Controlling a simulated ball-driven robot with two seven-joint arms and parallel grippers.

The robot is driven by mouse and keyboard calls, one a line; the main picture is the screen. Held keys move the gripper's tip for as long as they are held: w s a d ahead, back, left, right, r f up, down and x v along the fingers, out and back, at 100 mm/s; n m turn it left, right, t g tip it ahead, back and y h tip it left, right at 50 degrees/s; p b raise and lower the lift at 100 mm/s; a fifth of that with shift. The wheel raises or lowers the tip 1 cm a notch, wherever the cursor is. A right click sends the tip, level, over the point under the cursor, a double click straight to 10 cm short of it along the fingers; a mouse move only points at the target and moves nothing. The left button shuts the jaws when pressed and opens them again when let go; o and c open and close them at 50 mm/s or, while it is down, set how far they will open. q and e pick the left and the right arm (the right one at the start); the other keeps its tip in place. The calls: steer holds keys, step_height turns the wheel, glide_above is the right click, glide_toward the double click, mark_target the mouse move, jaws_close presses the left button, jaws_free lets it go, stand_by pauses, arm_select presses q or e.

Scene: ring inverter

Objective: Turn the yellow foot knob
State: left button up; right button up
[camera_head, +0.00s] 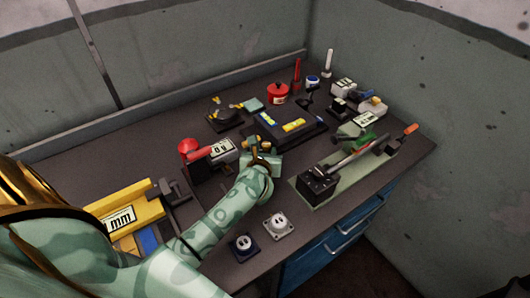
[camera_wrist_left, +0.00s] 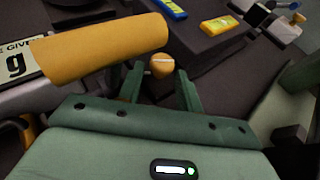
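The yellow foot knob (camera_wrist_left: 162,66) shows in the left wrist view as a small round orange-yellow knob with a pale line across it. It sits low beside the dark platform (camera_wrist_left: 205,45). My left gripper (camera_wrist_left: 160,78) is open, with one finger on each side of the knob in the picture and a gap on both sides. I cannot tell how deep the knob is between the fingertips. In the head view my left gripper (camera_head: 264,158) is at the near left corner of the dark platform (camera_head: 312,132). My right gripper is not in view.
A blue vial (camera_wrist_left: 171,8) and a yellow vial (camera_wrist_left: 219,25) lie on the platform. A scale marked "g" (camera_head: 222,150) stands close left of the gripper. A long green-based device (camera_head: 330,190) stands to the right. Two small socket blocks (camera_head: 277,224) are near the front edge.

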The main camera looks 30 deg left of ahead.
arm_select(q)
steer(key=c, duration=0.7)
steer(key=shift+w+d+f+n+g+y+b, duration=0.15)
steer(key=shift+n+g+y+b, duration=0.15)
steer(key=shift+n+y+b, duration=0.15)
steer(key=shift+d+f+n+g+y+b, duration=0.1)
steer(key=shift+d+n+g+y+b, duration=0.05)
steer(key=shift+n+g+y+b, duration=0.25)
steer(key=shift+n+y, duration=0.35)
steer(key=shift+n, duration=0.1)
steer(key=shift+d+r+n+g+y+b, duration=0.1)
steer(key=shift+r+n+g+y+b, duration=0.05)
steer(key=shift+n+g+y+b, duration=0.2)
steer(key=o, duration=0.7)
steer(key=shift+r, duration=0.1)
